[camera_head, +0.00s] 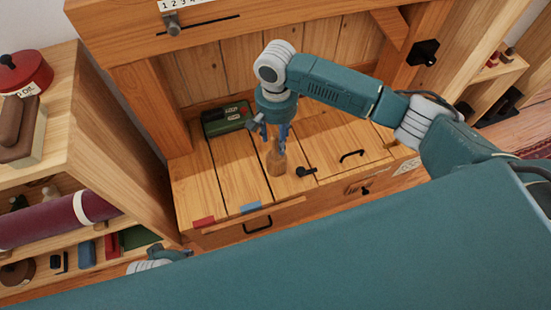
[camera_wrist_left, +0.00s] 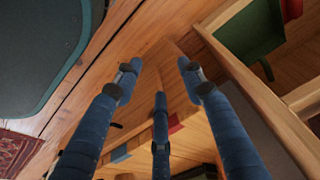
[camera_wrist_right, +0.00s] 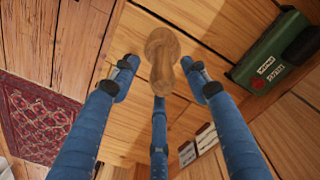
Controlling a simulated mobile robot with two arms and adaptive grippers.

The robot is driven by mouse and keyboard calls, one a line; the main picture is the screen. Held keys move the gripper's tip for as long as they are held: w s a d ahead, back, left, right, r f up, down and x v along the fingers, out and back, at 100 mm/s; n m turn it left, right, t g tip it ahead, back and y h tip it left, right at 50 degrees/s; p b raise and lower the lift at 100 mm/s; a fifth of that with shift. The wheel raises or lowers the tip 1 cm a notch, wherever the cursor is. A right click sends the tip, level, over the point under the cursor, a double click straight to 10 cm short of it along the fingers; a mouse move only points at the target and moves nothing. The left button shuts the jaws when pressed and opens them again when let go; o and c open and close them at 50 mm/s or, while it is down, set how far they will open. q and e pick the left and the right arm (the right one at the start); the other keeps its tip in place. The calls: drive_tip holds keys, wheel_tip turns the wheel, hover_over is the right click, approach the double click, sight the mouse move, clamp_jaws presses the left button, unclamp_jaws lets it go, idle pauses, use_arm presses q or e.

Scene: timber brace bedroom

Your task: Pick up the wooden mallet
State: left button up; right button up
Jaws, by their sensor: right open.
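The wooden mallet (camera_head: 277,160) stands on the wooden bench top, below my right gripper (camera_head: 272,130) in the head view. In the right wrist view the mallet (camera_wrist_right: 162,50) shows as a rounded wooden piece between and just beyond the spread blue fingers of my right gripper (camera_wrist_right: 157,78). That gripper is open, and I cannot tell whether a finger touches the mallet. My left gripper (camera_wrist_left: 155,85) is open and empty in the left wrist view, low beside the bench and shelf. In the head view only part of the left arm shows at the lower left.
A green box (camera_head: 226,119) sits at the back left of the bench top. A black handle (camera_head: 352,154) and a dark fitting (camera_head: 305,172) lie right of the mallet. Red (camera_head: 204,222) and blue (camera_head: 251,207) pieces mark the front edge. A loaded shelf (camera_head: 110,150) stands left.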

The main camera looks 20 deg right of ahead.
sight(276, 149)
wheel_tip(276, 149, down, 2)
drive_tip(key=shift+w, duration=0.1)
wheel_tip(276, 149, down, 4)
drive_tip(key=shift+a+r+b, duration=0.1)
drive_tip(key=shift+a+b, duration=0.05)
drive_tip(key=shift+b, duration=0.8)
drive_tip(key=shift+f, duration=0.35)
use_arm(q)
drive_tip(key=w+v, duration=0.2)
drive_tip(key=v, duration=0.6)
drive_tip(key=shift+r, duration=0.15)
use_arm(e)
clamp_jaws()
